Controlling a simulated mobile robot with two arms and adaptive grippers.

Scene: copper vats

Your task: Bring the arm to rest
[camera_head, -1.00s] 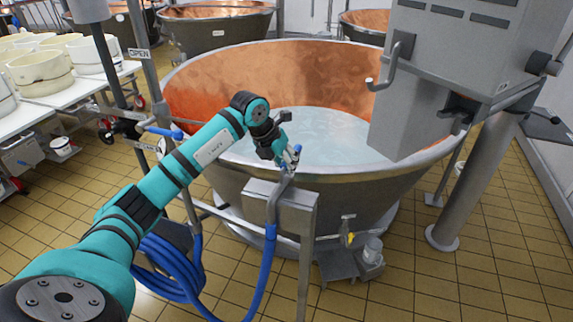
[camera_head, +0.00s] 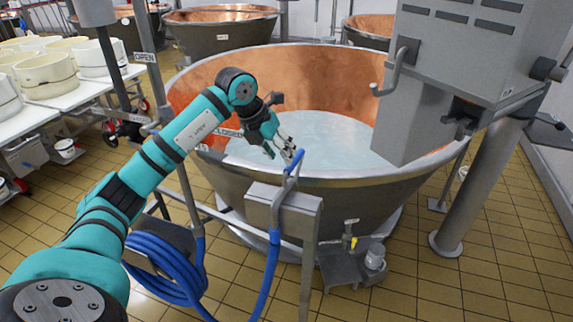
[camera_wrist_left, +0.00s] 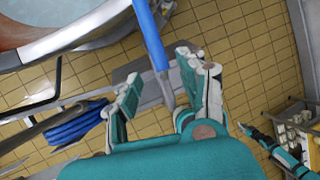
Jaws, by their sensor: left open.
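My left arm (camera_head: 165,158), teal with black bands, reaches in from the lower left. My left gripper (camera_head: 285,153) is near the front rim of the large copper vat (camera_head: 290,76). Beside its fingertips in the picture is a blue hose end (camera_head: 299,157) on a metal post. In the left wrist view the fingers of the left gripper (camera_wrist_left: 153,82) are spread apart, and the blue hose (camera_wrist_left: 150,35) passes beyond and between them. I see nothing held. My right gripper does not show in the head view.
A grey machine housing (camera_head: 445,70) hangs over the vat's right side, above a thick metal column (camera_head: 478,185). A coiled blue hose (camera_head: 165,268) hangs at the lower left. White tables with round moulds (camera_head: 45,75) stand at left. The tiled floor (camera_head: 500,270) at right is clear.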

